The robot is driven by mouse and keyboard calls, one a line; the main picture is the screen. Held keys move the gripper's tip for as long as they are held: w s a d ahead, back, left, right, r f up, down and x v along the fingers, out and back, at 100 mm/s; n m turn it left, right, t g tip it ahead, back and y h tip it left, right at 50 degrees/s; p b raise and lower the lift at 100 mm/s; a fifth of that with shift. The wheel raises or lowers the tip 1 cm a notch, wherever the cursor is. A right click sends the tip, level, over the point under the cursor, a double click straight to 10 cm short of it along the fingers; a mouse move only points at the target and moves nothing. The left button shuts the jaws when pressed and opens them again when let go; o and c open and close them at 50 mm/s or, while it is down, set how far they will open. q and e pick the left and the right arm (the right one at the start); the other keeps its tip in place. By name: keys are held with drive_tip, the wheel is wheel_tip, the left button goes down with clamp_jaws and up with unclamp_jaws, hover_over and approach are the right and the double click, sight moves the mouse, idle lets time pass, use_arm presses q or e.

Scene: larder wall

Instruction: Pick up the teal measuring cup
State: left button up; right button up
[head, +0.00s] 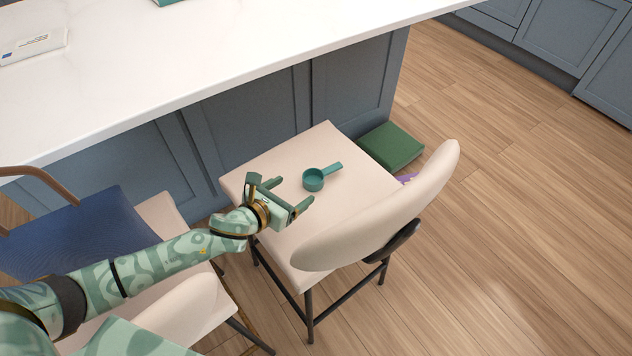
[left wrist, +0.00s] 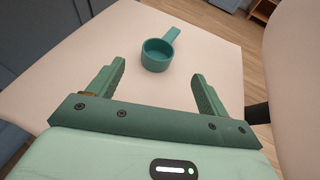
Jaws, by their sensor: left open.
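The teal measuring cup (head: 314,180) lies upright on the beige seat of a chair (head: 294,150), its short handle pointing to the upper right in the head view. It also shows in the left wrist view (left wrist: 157,55), just beyond the fingertips. My left gripper (head: 291,194) is open and empty, over the seat to the left of the cup and apart from it. In the left wrist view its two fingers (left wrist: 158,77) are spread wide, with the cup ahead of the gap between them. My right gripper is not in view.
The chair's curved backrest (head: 390,213) rises to the right of the cup. A white counter (head: 200,60) with blue-grey panels stands behind the seat. A green box (head: 390,147) is on the floor beyond the chair.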

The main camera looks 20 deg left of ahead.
use_arm(q)
drive_tip(key=b, duration=0.2)
approach(319, 173)
drive_tip(key=shift+x, duration=1.05)
drive_tip(key=shift+w+d+f, duration=0.1)
drive_tip(key=shift+d+f, duration=0.05)
drive_tip(key=shift+d, duration=0.05)
drive_tip(key=b+x, duration=0.2)
drive_tip(key=x, duration=0.2)
drive_tip(key=shift+w+f+b, duration=0.3)
drive_tip(key=shift+b, duration=0.1)
drive_tip(key=shift+w, duration=0.3)
drive_tip(key=shift+r, duration=0.15)
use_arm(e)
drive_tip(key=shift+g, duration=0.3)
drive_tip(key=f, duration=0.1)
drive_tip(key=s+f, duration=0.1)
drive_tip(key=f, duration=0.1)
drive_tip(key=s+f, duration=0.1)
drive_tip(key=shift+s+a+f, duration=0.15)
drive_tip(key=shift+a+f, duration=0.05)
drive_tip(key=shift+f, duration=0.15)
use_arm(q)
drive_tip(key=c, duration=1.1)
